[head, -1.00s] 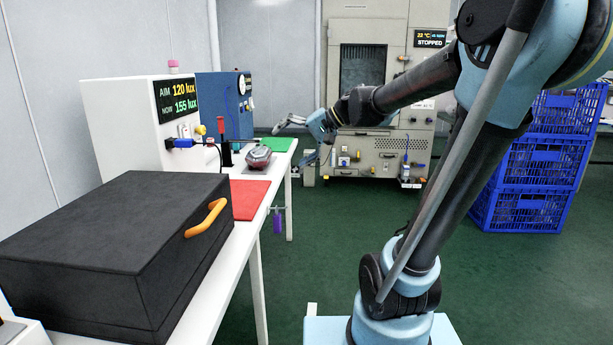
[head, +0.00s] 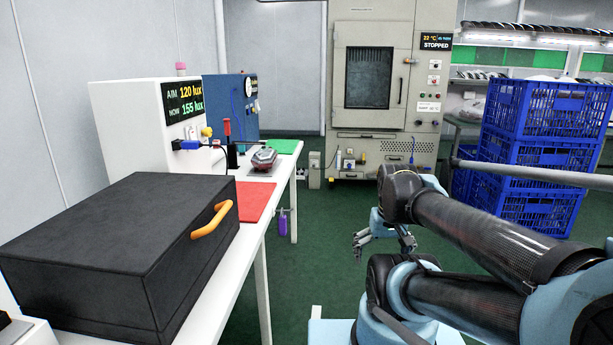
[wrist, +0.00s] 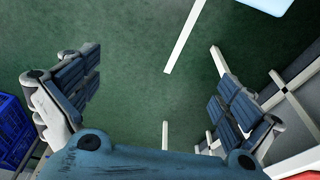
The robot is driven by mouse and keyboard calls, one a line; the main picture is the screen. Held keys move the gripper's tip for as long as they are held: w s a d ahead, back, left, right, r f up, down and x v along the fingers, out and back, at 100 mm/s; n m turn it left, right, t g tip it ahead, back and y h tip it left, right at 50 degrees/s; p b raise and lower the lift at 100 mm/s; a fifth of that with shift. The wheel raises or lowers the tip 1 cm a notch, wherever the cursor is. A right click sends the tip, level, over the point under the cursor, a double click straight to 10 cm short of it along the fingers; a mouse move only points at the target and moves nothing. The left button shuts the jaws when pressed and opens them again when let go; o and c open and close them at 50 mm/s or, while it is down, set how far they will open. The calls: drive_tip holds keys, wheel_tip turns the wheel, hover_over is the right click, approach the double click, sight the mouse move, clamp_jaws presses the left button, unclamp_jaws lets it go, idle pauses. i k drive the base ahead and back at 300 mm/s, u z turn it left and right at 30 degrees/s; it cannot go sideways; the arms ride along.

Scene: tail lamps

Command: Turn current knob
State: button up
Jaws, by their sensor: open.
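A white box (head: 125,140) stands on the white bench at the left, with a display (head: 184,103) reading AIM 120 lux and NOW 155 lux. Its front carries a small yellow knob-like part (head: 207,132) and a blue plug (head: 186,145); I cannot read which control is the current knob. My gripper (head: 383,244) is open and empty, low over the green floor, right of the bench and well apart from the box. In the wrist view my gripper (wrist: 158,95) shows its fingers spread with only floor between them.
A black case (head: 115,235) with an orange handle sits on the near bench. A tail lamp (head: 264,158), red mat (head: 257,200), green mat (head: 284,146) and red-handled clamp (head: 228,135) lie beyond. Blue crates (head: 535,155) stand at right. The floor between (head: 320,215) is clear.

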sight(208, 132)
drive_tip(key=k, duration=0.5)
drive_tip(key=u, duration=0.7)
drive_tip(key=i, duration=0.45)
drive_tip(key=z, duration=0.2)
